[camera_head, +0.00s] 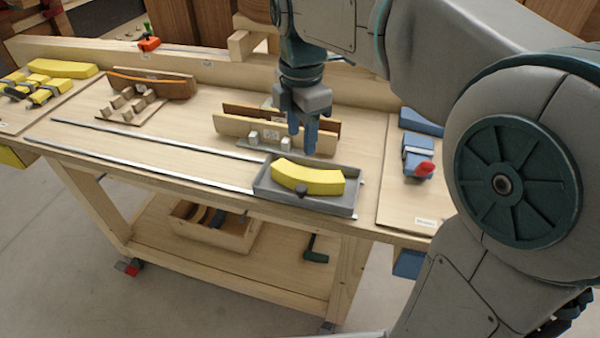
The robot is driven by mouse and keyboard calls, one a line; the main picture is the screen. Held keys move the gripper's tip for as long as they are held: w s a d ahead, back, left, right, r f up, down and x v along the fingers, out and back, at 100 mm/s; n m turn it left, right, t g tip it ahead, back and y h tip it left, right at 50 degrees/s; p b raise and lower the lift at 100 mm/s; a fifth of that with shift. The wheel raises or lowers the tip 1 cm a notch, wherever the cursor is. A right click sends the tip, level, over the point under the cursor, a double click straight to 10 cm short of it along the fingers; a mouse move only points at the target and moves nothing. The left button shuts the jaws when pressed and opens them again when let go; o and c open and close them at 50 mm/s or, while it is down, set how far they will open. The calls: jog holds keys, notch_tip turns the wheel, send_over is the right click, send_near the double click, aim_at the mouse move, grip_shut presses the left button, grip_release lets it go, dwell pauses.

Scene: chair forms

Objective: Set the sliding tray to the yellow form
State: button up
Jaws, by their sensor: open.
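A curved yellow piece (310,178) lies in the tray. My gripper (302,148) points down above and behind the tray, open and empty, its blue fingers apart from the yellow piece. At the far left, another curved yellow form (62,68) lies on a board with yellow clamps (45,92).
Wooden forms stand behind the rails, one at left (150,84) and one at centre (245,127), the latter close to my gripper. Blue blocks and a red-tipped clamp (418,160) are on the right board. The bench between the rails is clear. My arm covers the right side.

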aim_at(301, 187)
notch_tip(301, 187, down, 14)
jog(key=shift+r, duration=0.15)
dwell(0.3)
grip_shut()
